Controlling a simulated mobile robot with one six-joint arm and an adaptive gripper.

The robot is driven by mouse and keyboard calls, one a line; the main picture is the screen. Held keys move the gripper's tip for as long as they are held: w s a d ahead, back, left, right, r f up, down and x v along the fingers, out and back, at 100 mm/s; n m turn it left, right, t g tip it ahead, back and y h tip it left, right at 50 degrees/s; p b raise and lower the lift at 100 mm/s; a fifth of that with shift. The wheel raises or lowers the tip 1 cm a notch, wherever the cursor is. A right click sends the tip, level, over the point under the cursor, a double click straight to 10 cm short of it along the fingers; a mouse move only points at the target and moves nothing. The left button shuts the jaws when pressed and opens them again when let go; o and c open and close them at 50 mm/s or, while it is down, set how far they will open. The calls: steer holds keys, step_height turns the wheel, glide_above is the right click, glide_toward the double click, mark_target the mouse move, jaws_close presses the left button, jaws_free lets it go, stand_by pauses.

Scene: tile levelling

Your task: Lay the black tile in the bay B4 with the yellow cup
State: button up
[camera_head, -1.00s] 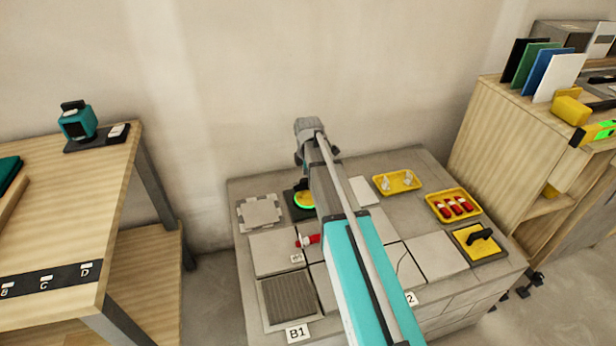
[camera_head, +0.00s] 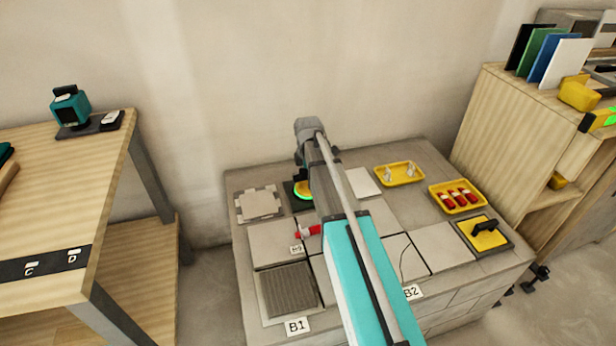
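A black upright panel (camera_head: 522,57), which looks like the black tile, stands leftmost in a row of coloured tiles on the right cabinet. A yellow pad with a black handle (camera_head: 485,234) sits on a grey square at the block's right front; I cannot tell if it is the yellow cup. My gripper (camera_head: 301,166) is over the back of the grey block, largely hidden by my own arm. Its fingers cannot be made out. A disc with a bright green-yellow rim (camera_head: 303,196) lies just below it on a dark pad. No B4 label is readable; my arm covers the block's middle.
The tiled grey block (camera_head: 430,180) carries labels B1 (camera_head: 297,326) and B2 (camera_head: 412,293), a ribbed grey tile (camera_head: 288,289), a red-and-white item (camera_head: 308,232) and yellow trays (camera_head: 399,173) (camera_head: 458,197). A wooden table (camera_head: 60,190) stands left, the wooden cabinet (camera_head: 505,130) right.

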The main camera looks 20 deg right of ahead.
steer(key=shift+c, duration=0.2)
jaws_close()
stand_by(0.4)
jaws_free()
steer(key=shift+r, duration=0.15)
stand_by(0.5)
step_height(320, 180, up, 14)
steer(key=p, duration=1.4)
steer(key=shift+s+a+r+m+p, duration=0.65)
steer(key=shift+s+r+m+p, duration=1.05)
steer(key=shift+s+r+p, duration=0.45)
steer(key=shift+s+a+r+m+p, duration=0.65)
steer(key=shift+s+r+m+p, duration=1.05)
steer(key=shift+s+r+p, duration=0.45)
steer(key=shift+s+a+r+m+p, duration=0.65)
steer(key=shift+s+r+m+p, duration=1.05)
steer(key=shift+s+r+p, duration=0.45)
